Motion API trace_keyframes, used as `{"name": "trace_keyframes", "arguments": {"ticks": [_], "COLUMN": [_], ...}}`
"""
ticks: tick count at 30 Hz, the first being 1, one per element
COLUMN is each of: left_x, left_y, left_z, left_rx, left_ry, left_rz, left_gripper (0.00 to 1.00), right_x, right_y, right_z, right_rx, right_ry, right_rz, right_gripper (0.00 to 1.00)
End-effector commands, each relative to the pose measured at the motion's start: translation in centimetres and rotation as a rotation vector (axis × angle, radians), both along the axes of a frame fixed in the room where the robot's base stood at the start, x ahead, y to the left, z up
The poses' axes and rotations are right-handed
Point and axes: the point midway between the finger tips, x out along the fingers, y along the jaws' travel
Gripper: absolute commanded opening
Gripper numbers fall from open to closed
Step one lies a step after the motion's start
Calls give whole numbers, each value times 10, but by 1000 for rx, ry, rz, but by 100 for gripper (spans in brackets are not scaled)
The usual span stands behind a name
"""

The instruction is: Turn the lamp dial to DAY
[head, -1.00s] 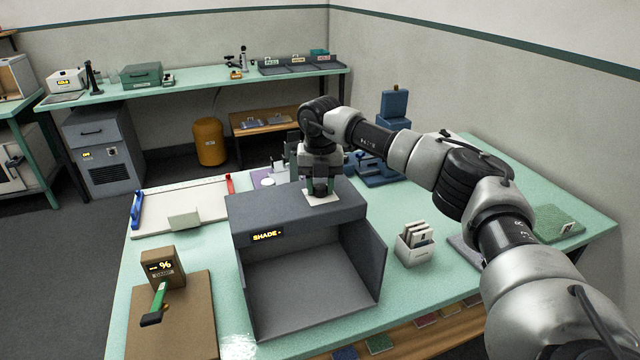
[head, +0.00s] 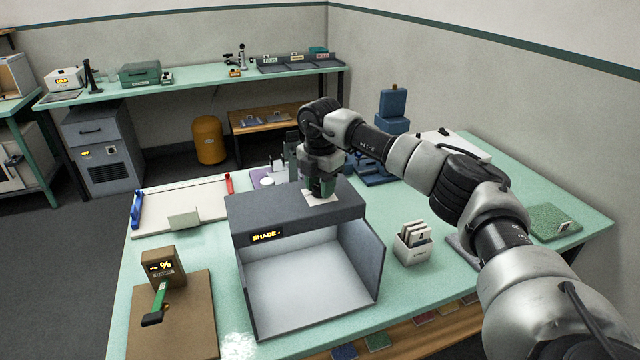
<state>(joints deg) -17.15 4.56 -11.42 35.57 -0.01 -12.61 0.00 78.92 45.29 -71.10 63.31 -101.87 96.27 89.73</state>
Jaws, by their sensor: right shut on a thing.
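A dark grey light booth (head: 300,212) stands on the mint-green table, its open front facing me. Its display (head: 265,236) reads "SHADE". The inside (head: 310,277) is brightly lit. My right gripper (head: 321,192) points down onto a small white plate (head: 312,201) on top of the booth. It is shut on the lamp dial there, which its fingers hide. I cannot read the dial's marks. My left gripper is not in view.
A white card holder (head: 414,245) stands right of the booth. A brown board (head: 172,315) with a green-handled tool and a small "%" meter (head: 163,267) is at left. A white cutting board (head: 180,207) lies behind. A blue device (head: 375,165) stands at back right.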

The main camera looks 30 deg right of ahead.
Motion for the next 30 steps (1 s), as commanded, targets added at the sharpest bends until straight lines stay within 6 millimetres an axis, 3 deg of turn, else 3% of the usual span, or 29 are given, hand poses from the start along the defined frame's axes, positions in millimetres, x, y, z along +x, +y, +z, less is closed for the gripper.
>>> {"name": "trace_keyframes", "arguments": {"ticks": [18, 19, 24, 30], "left_x": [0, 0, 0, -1], "left_y": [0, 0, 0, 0], "left_z": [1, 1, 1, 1], "left_rx": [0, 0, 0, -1], "left_ry": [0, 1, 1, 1], "left_rz": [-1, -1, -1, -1], "left_gripper": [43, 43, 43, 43], "right_x": [1, 1, 1, 0], "right_y": [-1, -1, -1, 0], "right_z": [3, 3, 2, 1], "right_rx": [-1, -1, -2, -1], "right_ry": [-7, -7, -6, -3], "right_rz": [-49, -49, -48, -48], "right_gripper": [12, 37, 61, 61]}}
